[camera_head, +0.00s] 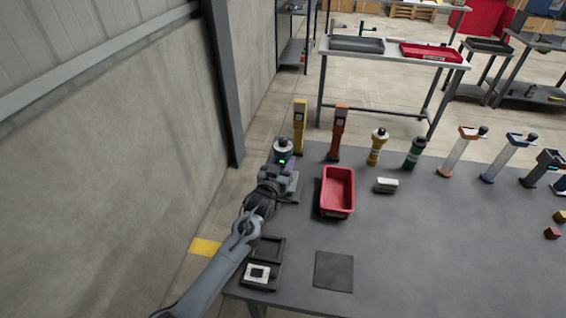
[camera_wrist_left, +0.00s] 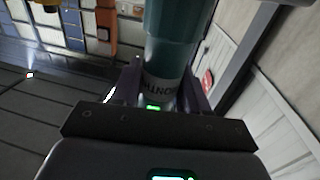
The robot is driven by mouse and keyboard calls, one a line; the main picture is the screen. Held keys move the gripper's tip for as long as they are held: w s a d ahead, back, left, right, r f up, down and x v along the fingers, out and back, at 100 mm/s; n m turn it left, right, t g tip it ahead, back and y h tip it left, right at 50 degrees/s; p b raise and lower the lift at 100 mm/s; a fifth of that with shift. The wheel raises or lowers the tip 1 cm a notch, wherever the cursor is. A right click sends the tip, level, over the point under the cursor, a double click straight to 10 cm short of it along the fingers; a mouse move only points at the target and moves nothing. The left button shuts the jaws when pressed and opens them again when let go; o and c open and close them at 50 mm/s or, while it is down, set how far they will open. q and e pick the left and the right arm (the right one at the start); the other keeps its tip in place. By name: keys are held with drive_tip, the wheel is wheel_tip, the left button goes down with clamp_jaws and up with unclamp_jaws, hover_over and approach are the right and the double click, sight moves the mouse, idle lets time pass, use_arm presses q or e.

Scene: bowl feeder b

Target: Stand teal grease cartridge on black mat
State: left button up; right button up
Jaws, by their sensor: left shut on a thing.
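The teal grease cartridge (camera_head: 283,147) is in my left gripper (camera_head: 282,158), at the table's back left corner in the head view. In the left wrist view the cartridge (camera_wrist_left: 171,45) stands out between the two fingers of my left gripper (camera_wrist_left: 160,92), which is shut on it. Part of a printed label shows on it; its far end is out of that frame. Whether it touches the table cannot be told. The black mat (camera_head: 334,271) lies flat and bare near the table's front edge, right of my left arm. My right gripper is not in view.
A black tray (camera_head: 265,250) and a white-topped device (camera_head: 259,273) are left of the mat. Several upright tools and bottles line the back. The table right of the mat is clear.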

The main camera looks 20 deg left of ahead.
use_arm(q)
drive_tip(key=shift+f, duration=0.15)
drive_tip(key=o, duration=1.2)
drive_tip(key=shift+f+b, duration=0.15)
drive_tip(key=shift+b, duration=0.15)
drive_tip(key=shift+o, duration=0.5)
drive_tip(key=s+p, duration=0.2)
drive_tip(key=s, duration=0.8)
drive_tip(key=shift+s+a, duration=0.2)
drive_tip(key=shift+s, duration=0.2)
